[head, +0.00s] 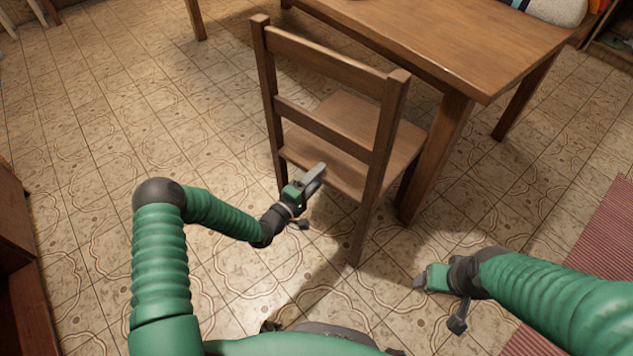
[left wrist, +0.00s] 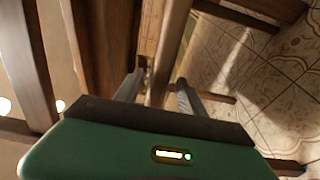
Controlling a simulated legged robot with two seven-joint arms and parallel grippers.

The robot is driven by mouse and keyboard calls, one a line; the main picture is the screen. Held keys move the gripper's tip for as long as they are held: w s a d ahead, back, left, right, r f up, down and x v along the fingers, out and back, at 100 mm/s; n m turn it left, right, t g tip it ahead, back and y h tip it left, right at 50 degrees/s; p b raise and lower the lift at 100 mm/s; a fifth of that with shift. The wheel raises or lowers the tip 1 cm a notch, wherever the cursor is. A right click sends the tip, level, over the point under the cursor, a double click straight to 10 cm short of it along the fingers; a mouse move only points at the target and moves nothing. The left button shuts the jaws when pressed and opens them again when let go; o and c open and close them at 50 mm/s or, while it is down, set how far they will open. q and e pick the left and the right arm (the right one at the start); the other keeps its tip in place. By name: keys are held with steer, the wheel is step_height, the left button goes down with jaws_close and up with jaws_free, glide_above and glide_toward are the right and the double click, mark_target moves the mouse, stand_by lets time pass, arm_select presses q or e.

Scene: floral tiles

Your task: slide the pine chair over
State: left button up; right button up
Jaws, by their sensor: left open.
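The pine chair (head: 334,138) stands upright on the tiles, its slatted back toward me and its seat toward the table. My left gripper (head: 316,176) is at the near side of the chair, in front of the seat's rear edge and below the lower slat. In the left wrist view, my left gripper's two fingers (left wrist: 157,90) are apart, with a wooden part of the chair (left wrist: 158,45) beyond and between them. I cannot tell if they touch it. My right gripper (head: 422,282) is low at the right, apart from the chair; its fingers are not clear.
A wooden table (head: 465,50) stands just behind and right of the chair, with a leg (head: 437,160) close to the seat. A red striped rug (head: 600,240) lies at right. A wooden cabinet (head: 18,260) is at the left edge. The tiled floor (head: 110,130) at left is clear.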

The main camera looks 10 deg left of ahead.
arm_select(q)
steer(key=shift+w+d, duration=0.15)
steer(key=shift+w, duration=0.15)
steer(key=shift+c, duration=0.5)
jaws_close()
steer(key=shift+s, duration=0.1)
steer(key=shift+f, duration=0.1)
stand_by(0.5)
